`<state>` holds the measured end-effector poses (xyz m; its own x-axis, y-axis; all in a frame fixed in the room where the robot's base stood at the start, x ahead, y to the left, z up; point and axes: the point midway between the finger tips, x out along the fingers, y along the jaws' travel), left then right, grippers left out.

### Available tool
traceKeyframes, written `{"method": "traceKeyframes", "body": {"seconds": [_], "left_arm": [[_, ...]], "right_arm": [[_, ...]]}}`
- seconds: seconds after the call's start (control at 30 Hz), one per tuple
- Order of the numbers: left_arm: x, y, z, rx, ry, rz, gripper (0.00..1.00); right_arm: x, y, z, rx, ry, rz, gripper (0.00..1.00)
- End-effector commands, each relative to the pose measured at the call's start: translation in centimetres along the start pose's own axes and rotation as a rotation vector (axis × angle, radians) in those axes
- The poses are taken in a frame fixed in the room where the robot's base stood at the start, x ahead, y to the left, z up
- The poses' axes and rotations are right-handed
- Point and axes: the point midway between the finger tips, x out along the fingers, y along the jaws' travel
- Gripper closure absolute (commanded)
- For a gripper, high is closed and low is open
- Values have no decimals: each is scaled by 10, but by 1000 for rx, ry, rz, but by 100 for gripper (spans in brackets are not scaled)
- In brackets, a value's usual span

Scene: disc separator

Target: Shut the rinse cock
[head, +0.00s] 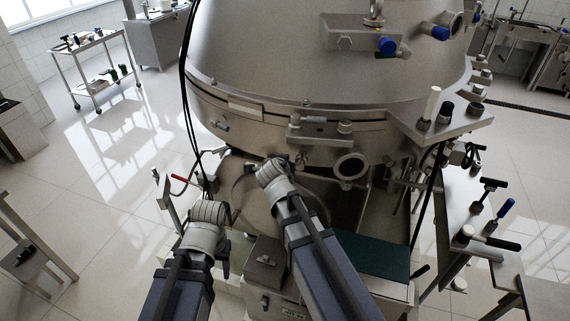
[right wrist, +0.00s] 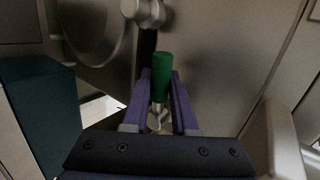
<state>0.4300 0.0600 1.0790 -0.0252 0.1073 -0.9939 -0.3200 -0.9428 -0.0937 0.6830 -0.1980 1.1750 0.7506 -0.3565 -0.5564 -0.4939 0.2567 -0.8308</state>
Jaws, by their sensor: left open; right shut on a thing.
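A small cock with a green handle (right wrist: 162,64) shows in the right wrist view. The handle stands between the two purple fingers of my right gripper (right wrist: 161,84), which is shut on it. A pale metal fitting (right wrist: 157,120) shows below the handle. I take this to be the rinse cock; its valve body is mostly hidden. In the head view my right arm reaches under the machine's bowl and its own wrist hides the handle and fingers. My left gripper (head: 224,262) is open, lower left of the bowl, pointing down and apart from the cock.
The large steel separator bowl (head: 320,65) fills the top of the head view. A green-topped box (head: 372,250) stands right of my right arm. A bench with several handled tools (head: 487,237) is at the right. A red lever (head: 182,179) is at the left.

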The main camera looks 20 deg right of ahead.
Motion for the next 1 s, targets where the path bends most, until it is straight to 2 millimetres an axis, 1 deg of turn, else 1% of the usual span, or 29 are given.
{"method": "traceKeyframes", "body": {"seconds": [0.07, 0.1, 0.37, 0.6, 0.73, 0.87, 1.0], "left_arm": [[0, 0, 0, 0, 0, 0, 44], [0, 0, 0, 0, 0, 0, 44], [0, 0, 0, 0, 0, 0, 44], [0, 0, 0, 0, 0, 0, 44], [-4, 0, 0, 0, 0, 0, 44], [-12, -1, 1, -2, 0, 0, 44], [-25, -2, 2, -4, 0, 1, 44]], "right_arm": [[0, 0, 0, 1, 0, 0, 100], [0, 0, 0, 1, 0, 0, 73], [0, 0, 0, -1, 1, 0, 44], [0, 0, 0, -1, 1, -1, 44], [-6, -1, 0, -2, 1, 0, 44], [-19, -2, -1, -2, 0, 0, 44], [-42, -3, -1, -3, -1, -1, 44]]}}
